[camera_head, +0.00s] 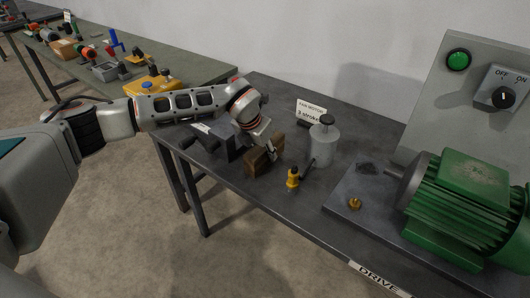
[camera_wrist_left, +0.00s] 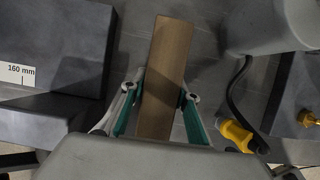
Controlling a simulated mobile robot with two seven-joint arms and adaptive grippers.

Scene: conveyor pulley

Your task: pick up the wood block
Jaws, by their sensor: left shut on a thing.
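The wood block (camera_head: 259,161) is a brown block at the front left part of the dark workbench, in the head view. It also shows in the left wrist view (camera_wrist_left: 168,62), long and upright in the picture between the fingers. My left gripper (camera_head: 268,148) comes in from the left above the bench. In the left wrist view, the teal-padded fingers of the left gripper (camera_wrist_left: 160,108) close on both sides of the block. I cannot tell whether the block is clear of the bench. My right gripper is not in view.
A dark grey block or vise (camera_head: 219,138) stands left of the wood block. A grey can (camera_head: 323,144), a yellow-capped item (camera_head: 293,178) and a green motor (camera_head: 467,205) stand to the right.

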